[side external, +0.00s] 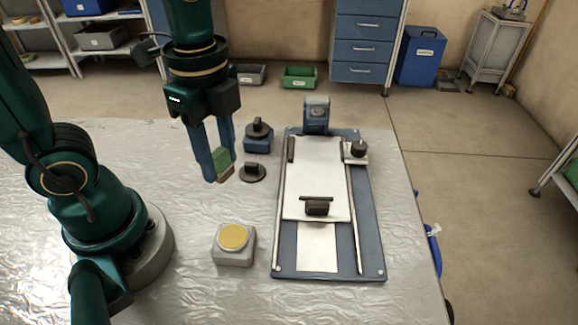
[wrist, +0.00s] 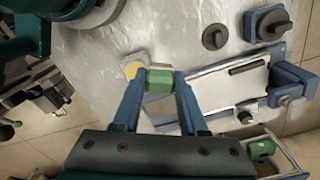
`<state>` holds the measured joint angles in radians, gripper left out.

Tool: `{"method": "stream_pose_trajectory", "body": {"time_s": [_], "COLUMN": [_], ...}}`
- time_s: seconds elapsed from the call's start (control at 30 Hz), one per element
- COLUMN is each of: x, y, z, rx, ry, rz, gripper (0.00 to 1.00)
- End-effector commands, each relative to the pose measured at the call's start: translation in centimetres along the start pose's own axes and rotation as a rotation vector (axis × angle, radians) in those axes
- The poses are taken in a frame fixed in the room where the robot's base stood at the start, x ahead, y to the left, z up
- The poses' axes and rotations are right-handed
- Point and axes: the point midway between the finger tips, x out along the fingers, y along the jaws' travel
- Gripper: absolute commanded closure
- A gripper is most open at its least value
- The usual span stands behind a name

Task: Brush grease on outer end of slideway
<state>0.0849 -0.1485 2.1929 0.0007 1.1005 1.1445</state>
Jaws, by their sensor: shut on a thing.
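My gripper (side external: 220,164) is shut on a brush (side external: 221,158) with a green handle and a pale brown tip pointing down. It holds the brush above the silver-covered table, behind and slightly left of the grease pot. The brush also shows between my fingers in the wrist view (wrist: 158,82). The grease pot (side external: 234,254) is a grey block with a round yellow top. The slideway (side external: 317,250) is a pale strip on a blue base, bare at its near end. A white plate (side external: 317,175) with a black handle covers its rear part. The brush is apart from both pot and slideway.
A black knob on a blue block (side external: 258,140) and a low black knob (side external: 252,172) stand between my gripper and the slide unit. A blue post (side external: 316,115) rises at the unit's back end. Table room is clear around the grease pot.

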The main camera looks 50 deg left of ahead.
Motion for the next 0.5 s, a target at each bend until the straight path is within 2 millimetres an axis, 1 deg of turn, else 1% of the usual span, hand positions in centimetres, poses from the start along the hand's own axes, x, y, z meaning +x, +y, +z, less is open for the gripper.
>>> {"method": "stream_pose_trajectory", "body": {"time_s": [0.03,0.2,0.33,0.5], "x": [0.0,0.0,-0.1,0.2], "y": [0.8,2.9,3.9,4.4], "z": [-0.9,-2.9,-3.7,-4.0], "rx": [0.063,0.220,0.296,0.331], "ry": [0.000,0.000,0.001,0.001], "rz": [-0.001,-0.002,-0.003,-0.003], "gripper": [1.00,1.00,1.00,1.00]}}
